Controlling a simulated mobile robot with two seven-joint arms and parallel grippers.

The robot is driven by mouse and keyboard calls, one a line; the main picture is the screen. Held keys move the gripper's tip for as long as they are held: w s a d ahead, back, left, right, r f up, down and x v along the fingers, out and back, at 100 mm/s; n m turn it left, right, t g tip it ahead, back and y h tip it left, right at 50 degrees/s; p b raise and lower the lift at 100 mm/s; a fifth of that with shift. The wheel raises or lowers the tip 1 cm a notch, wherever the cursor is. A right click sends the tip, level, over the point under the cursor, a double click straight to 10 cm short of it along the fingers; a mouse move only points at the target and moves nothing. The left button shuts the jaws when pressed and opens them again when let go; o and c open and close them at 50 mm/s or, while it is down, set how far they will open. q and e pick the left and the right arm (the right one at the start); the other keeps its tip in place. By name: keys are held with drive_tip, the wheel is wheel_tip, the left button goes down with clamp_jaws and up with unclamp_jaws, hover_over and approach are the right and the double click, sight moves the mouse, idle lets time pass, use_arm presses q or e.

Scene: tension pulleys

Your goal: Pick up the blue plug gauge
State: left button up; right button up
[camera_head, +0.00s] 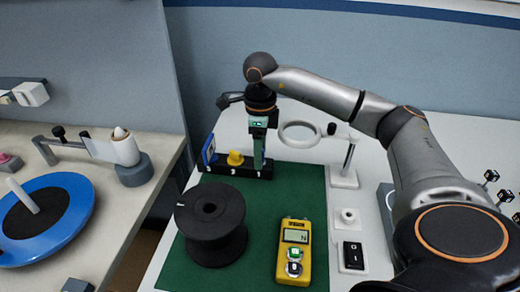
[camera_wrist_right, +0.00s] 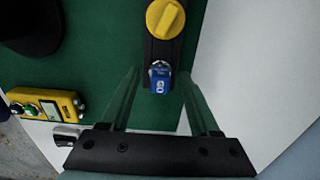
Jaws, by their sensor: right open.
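The blue plug gauge (camera_wrist_right: 160,77) stands in the end of a black rack, with pale lettering on its top. In the right wrist view it shows between the tips of my two gripper fingers. In the head view the gripper hides it. My right gripper (camera_head: 259,163) points down over the right end of the black rack (camera_head: 225,171); in the right wrist view its fingers (camera_wrist_right: 160,74) are spread, one on each side of the gauge. I cannot tell whether they touch it. My left gripper is not in view.
A yellow knob (camera_head: 235,158) and a blue-and-white piece (camera_head: 209,149) sit on the same rack. A black spool (camera_head: 211,222) and a yellow meter (camera_head: 294,250) lie on the green mat (camera_head: 262,212). A ring stand (camera_head: 344,174) is to the right.

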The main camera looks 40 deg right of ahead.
clamp_jaws()
idle(0.4)
